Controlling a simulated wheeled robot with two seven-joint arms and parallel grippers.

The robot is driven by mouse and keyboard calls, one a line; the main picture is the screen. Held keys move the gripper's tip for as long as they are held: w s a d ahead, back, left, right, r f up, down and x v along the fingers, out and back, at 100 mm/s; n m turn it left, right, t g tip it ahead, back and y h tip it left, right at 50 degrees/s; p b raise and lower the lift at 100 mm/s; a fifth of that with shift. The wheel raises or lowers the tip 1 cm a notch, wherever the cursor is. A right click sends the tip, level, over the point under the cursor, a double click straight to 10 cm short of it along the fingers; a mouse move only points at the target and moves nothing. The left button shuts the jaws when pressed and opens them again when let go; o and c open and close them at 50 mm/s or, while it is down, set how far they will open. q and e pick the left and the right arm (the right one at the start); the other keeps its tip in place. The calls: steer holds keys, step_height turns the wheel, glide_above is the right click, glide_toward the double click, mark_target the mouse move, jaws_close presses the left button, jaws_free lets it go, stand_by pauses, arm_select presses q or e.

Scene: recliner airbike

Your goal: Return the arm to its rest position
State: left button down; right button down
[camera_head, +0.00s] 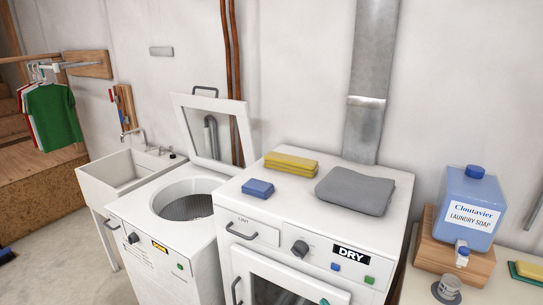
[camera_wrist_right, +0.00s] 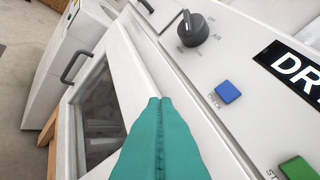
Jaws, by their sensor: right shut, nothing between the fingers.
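My right gripper shows in the right wrist view as two teal fingers (camera_wrist_right: 158,102) pressed together along a seam, with nothing between them. The fingertips are in front of the dryer's front (camera_wrist_right: 225,140), below its dark knob (camera_wrist_right: 193,30) and blue button (camera_wrist_right: 227,92). I cannot tell whether they touch it. In the head view only a small teal tip of this gripper (camera_head: 323,301) shows at the bottom edge, before the dryer door (camera_head: 280,278). The rest of the arm is out of view. My left gripper is not in view.
Folded yellow (camera_head: 291,162), blue (camera_head: 258,188) and grey (camera_head: 355,190) cloths lie on the dryer. The washer (camera_head: 150,235) stands open to its left, beside a sink (camera_head: 125,172). A soap jug (camera_head: 468,208) stands at right. The washer's lid (camera_head: 205,125) is raised.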

steer(key=s+d+f+m+g+h+b, duration=0.1)
steer(key=s+f+m+g, duration=0.15)
steer(key=s+f, duration=0.6)
steer(key=s+d+f+m+g+b, duration=0.1)
steer(key=s+f+g, duration=0.25)
steer(key=f, duration=1.05)
steer(key=s+d+f+m+g+h+b, duration=0.1)
steer(key=s+f+m+g+b, duration=0.1)
steer(key=s+f, duration=0.75)
steer(key=s+d+f+m+g, duration=0.1)
steer(key=s+f+g, duration=0.1)
steer(key=s+f, duration=0.3)
steer(key=s+d+f+m+g+b, duration=0.1)
steer(key=s+f, duration=0.5)
steer(key=s, duration=0.6)
steer(key=s+d+f+m+g+h+b, duration=0.1)
steer(key=s+f+g, duration=0.3)
steer(key=s, duration=0.5)
steer(key=shift+s+f, duration=0.25)
steer(key=shift+f, duration=0.65)
steer(key=shift+m, duration=0.25)
